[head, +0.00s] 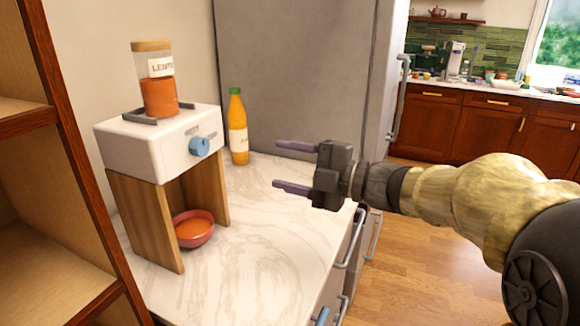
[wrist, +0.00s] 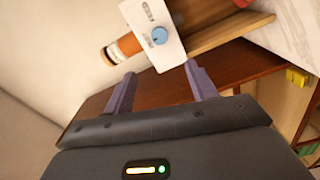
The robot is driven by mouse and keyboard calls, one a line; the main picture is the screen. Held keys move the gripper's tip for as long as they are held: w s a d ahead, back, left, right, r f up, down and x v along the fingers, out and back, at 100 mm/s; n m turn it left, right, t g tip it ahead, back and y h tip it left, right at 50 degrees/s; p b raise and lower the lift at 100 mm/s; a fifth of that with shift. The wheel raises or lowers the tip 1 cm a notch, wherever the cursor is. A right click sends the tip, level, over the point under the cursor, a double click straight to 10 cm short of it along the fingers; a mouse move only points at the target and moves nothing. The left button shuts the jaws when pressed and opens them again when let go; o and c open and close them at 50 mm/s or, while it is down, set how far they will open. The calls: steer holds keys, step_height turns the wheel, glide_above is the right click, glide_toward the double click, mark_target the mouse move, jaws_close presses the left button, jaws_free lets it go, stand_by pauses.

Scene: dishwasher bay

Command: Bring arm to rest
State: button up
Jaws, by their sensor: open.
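My gripper (head: 283,166) is open and empty in the head view, its purple fingers apart and pointing left above the marble counter. My arm reaches in from the right. In the wrist view the gripper's two fingers (wrist: 157,84) are also spread, with nothing between them. The white dispenser (head: 160,142) on wooden legs stands on the counter to the left of the gripper, apart from it. The dispenser also shows in the wrist view (wrist: 170,18), beyond the fingertips.
A jar of lentils (head: 158,96) sits on the dispenser, and a red bowl (head: 206,239) with orange contents stands beneath it. A wooden shelf (head: 70,140) borders the left. The counter's front middle (head: 255,285) is clear.

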steer(key=w+d+f+m+t+h, duration=0.7)
steer(key=m+h, duration=0.1)
steer(key=m, duration=0.4)
steer(key=s+d+f+m+g+h, duration=0.2)
steer(key=d+f+m+h, duration=0.45)
steer(key=f, duration=0.25)
steer(key=s+d+f+m+g+h, duration=0.1)
steer(key=s+d+f+m+g, duration=0.1)
steer(key=s+f+m+g, duration=0.5)
steer(key=s+d+f+m+g+h, duration=0.1)
steer(key=s+d+f+m+g, duration=0.15)
steer(key=s+f, duration=0.7)
steer(key=w+a+p+v, duration=0.1)
steer(key=w+p+v, duration=0.1)
steer(key=p+v, duration=1.5)
steer(key=shift+r+m, duration=0.3)
steer(key=shift+r, duration=0.55)
steer(key=shift+w+f, duration=0.1)
